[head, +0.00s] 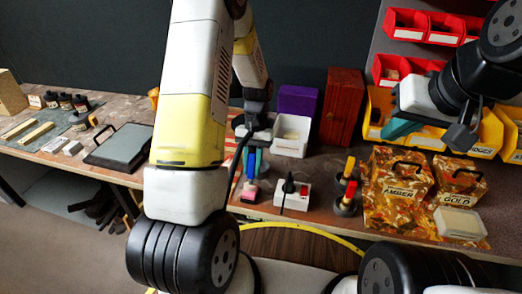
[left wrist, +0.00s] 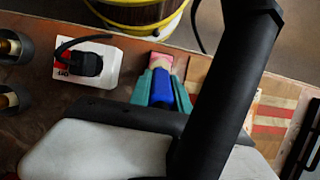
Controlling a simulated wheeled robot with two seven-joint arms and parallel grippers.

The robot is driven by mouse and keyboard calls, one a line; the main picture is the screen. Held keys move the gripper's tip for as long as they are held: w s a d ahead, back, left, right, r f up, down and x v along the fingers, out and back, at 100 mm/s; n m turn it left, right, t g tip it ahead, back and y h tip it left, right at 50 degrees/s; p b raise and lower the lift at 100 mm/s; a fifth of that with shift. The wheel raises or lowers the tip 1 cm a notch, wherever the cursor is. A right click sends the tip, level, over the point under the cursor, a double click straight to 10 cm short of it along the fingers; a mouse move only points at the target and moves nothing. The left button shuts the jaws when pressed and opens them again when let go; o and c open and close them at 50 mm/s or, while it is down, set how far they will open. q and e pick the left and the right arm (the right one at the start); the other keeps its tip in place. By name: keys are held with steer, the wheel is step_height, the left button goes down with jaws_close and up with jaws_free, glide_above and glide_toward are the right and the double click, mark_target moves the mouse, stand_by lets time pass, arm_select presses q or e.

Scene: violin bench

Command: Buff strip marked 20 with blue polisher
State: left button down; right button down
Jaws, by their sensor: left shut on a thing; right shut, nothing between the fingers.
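My left gripper (head: 252,165) is shut on the blue polisher, over the bench near its front edge. In the left wrist view the blue polisher (left wrist: 161,88) sits between the teal fingers, with a pink end (left wrist: 159,62) beyond them. The pink end also shows below the fingers in the head view (head: 250,186); I cannot tell whether it touches the bench. My right gripper (head: 398,130) is shut and empty, high at the right in front of the yellow bins. Pale strips (head: 36,136) lie on a green mat at the far left; I cannot read any 20.
A white box with a black plug (head: 292,195) stands right of the polisher, then round holders with coloured handles (head: 347,195). Camouflage-patterned cases (head: 398,190) stand at the right. A dark flat slab with a handle (head: 119,148) lies left. My left arm hides the bench between.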

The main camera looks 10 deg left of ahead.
mark_target(252, 157)
arm_select(q)
steer(key=shift+r, duration=3.5)
